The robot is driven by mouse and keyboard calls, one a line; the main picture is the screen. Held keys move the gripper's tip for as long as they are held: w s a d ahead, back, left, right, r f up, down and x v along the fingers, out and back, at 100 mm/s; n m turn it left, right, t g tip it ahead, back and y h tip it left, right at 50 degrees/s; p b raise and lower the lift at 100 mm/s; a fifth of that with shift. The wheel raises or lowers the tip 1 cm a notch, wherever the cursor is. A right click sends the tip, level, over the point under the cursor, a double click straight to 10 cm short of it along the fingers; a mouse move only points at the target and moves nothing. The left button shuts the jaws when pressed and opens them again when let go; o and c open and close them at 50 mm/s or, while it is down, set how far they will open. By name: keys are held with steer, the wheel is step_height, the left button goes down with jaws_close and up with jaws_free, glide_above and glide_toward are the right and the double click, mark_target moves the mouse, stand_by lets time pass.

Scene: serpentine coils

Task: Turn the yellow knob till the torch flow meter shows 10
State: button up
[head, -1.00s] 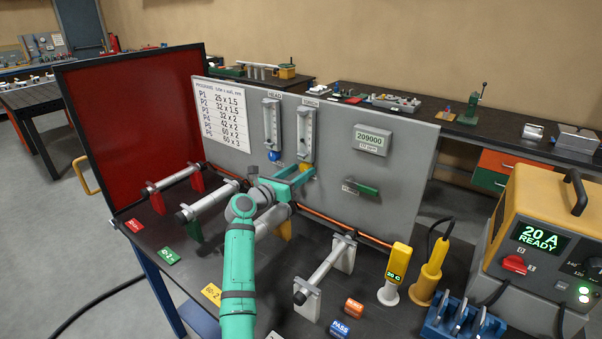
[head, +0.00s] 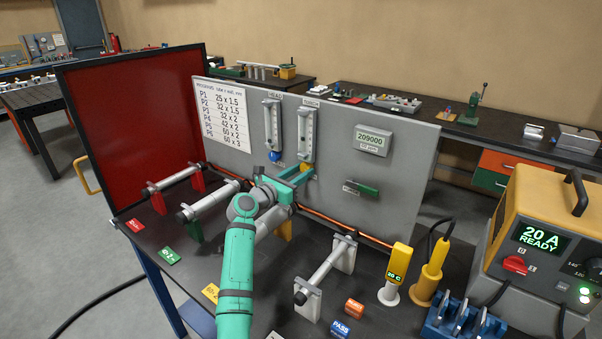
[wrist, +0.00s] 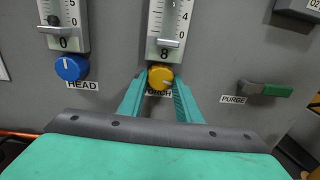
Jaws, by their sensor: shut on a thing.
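The yellow knob (wrist: 160,77) sits under the torch flow meter (wrist: 169,28) on the grey panel. My gripper (wrist: 160,84) is shut on the yellow knob, with one green finger on each side of it. In the head view the knob (head: 304,168) shows just above my gripper (head: 300,178).
The blue head knob (wrist: 71,68) and head flow meter (wrist: 63,22) are left of the torch meter. The green purge lever (wrist: 265,89) is to the right. Tube stands (head: 208,201) and an orange-copper pipe (head: 345,227) lie near my arm.

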steer(key=shift+o, duration=0.2)
steer(key=m, duration=0.5)
steer(key=shift+r, duration=0.1)
steer(key=shift+w+m, duration=0.1)
steer(key=shift+m, duration=0.3)
steer(key=shift+d, duration=0.15)
steer(key=o, duration=1)
steer(key=shift+o, duration=0.2)
steer(key=shift+a, duration=0.25)
steer(key=shift+s+a, duration=0.25)
steer(key=shift+s, duration=0.15)
steer(key=v, duration=0.9)
steer(key=shift+s+a+r, duration=0.15)
steer(key=shift+s+a, duration=0.05)
steer(key=shift+s, duration=0.15)
